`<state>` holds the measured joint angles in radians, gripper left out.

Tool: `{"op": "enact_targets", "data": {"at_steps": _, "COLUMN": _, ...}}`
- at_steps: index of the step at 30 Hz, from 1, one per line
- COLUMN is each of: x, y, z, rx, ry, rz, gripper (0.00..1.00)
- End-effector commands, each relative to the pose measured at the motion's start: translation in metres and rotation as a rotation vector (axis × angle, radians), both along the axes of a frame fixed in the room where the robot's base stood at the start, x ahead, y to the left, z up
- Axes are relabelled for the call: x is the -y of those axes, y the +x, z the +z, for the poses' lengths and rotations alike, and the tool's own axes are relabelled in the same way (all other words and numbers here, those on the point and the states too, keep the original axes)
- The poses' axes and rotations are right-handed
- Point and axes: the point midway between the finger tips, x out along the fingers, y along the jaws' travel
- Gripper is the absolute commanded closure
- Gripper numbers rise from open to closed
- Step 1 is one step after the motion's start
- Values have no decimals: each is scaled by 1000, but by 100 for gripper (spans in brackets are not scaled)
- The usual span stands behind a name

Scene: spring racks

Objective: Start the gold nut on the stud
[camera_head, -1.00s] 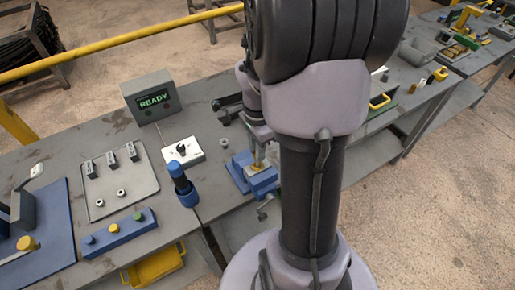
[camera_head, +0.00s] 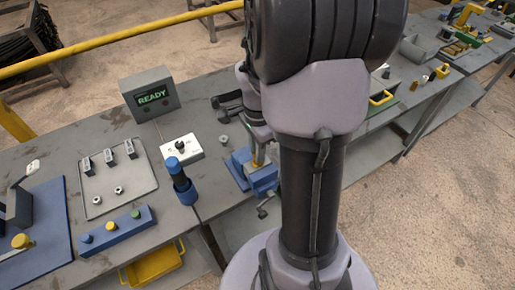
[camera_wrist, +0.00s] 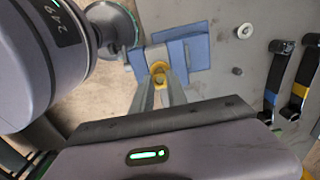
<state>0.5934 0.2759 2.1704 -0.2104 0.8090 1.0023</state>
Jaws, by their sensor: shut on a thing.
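The gold nut (camera_wrist: 158,68) is between the fingertips of my gripper (camera_wrist: 160,82) in the wrist view, and the fingers are shut on it. It sits over the blue vise (camera_wrist: 200,50). In the head view my gripper (camera_head: 259,157) points down at the blue vise (camera_head: 240,170), partly behind my arm. The stud is not clearly visible; the nut and fingers cover that spot. I cannot tell whether the nut touches the stud or its thread.
A display reading READY (camera_head: 151,96), a white knob box (camera_head: 182,147) and a blue-topped cylinder (camera_head: 181,180) stand left of the vise. A grey tray (camera_head: 100,205) and a blue button bar (camera_head: 115,230) lie farther left. A small metal piece (camera_wrist: 245,30) lies near the vise.

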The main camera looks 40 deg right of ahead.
Motion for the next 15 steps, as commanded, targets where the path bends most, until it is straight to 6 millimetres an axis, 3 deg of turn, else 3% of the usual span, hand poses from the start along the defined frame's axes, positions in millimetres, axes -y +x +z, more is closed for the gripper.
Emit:
{"op": "enact_targets", "data": {"at_steps": 6, "x": 0, "y": 0, "z": 0, "rx": 0, "ry": 0, "rz": 0, "gripper": 100}}
{"op": "enact_targets", "data": {"at_steps": 7, "x": 0, "y": 0, "z": 0, "rx": 0, "ry": 0, "rz": 0, "gripper": 78}}
{"op": "enact_targets", "data": {"at_steps": 10, "x": 0, "y": 0, "z": 0, "rx": 0, "ry": 0, "rz": 0, "gripper": 58}}
{"op": "enact_targets", "data": {"at_steps": 15, "x": 0, "y": 0, "z": 0, "rx": 0, "ry": 0, "rz": 0, "gripper": 56}}
